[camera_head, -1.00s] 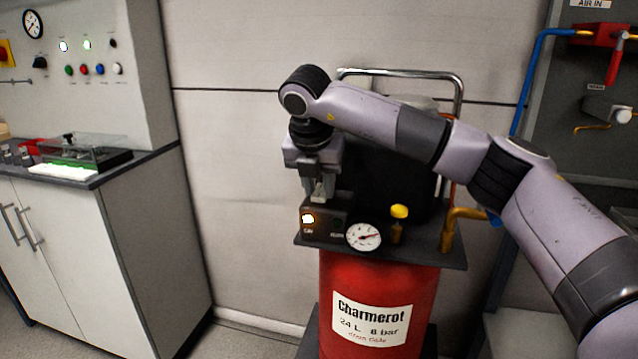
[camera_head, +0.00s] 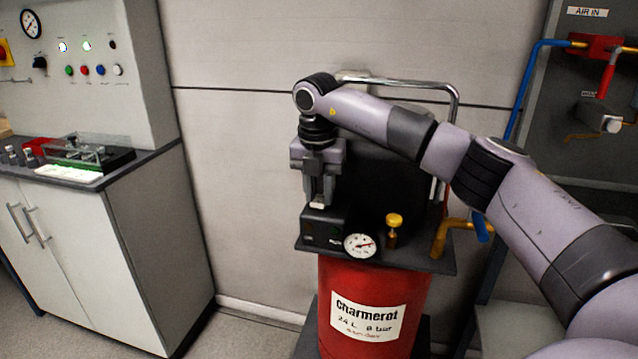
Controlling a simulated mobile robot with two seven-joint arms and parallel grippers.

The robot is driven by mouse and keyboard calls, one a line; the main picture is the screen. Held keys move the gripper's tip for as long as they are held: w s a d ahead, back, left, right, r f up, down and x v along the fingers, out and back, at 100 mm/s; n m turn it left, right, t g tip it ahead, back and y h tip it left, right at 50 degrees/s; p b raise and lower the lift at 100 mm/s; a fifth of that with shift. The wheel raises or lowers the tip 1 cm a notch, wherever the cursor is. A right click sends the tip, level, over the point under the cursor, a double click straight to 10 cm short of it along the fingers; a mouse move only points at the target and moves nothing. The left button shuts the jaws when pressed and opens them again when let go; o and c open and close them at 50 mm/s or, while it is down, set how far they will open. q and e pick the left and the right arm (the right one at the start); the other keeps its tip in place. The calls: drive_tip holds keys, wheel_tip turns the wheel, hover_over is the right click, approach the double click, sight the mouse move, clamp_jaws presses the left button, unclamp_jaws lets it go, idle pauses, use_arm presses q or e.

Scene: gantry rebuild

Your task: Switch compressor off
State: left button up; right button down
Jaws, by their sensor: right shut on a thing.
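The compressor has a red tank (camera_head: 340,285) with a white label and a dark top plate. On its plate sits a black switch box (camera_head: 325,226); the lamp on its front face is dark. My right gripper (camera_head: 318,203) points down at the top of this box. Its jaws are shut on the small switch there, which the fingers mostly hide. A round pressure gauge (camera_head: 361,245) is beside the box, its needle pointing to the right. My left gripper is not in view.
A yellow knob (camera_head: 394,221) and a brass pipe (camera_head: 452,232) stand right of the gauge. A chrome handle (camera_head: 410,86) rises behind. A cabinet (camera_head: 110,250) is at left; the air-in panel with a red valve (camera_head: 597,46) is at right.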

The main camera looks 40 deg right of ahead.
sight(319, 201)
drive_tip(key=c, duration=0.8)
unclamp_jaws()
drive_tip(key=shift+c, duration=0.2)
drive_tip(key=r, duration=0.7)
drive_tip(key=shift+s+a+r, duration=0.1)
drive_tip(key=shift+s+a, duration=0.15)
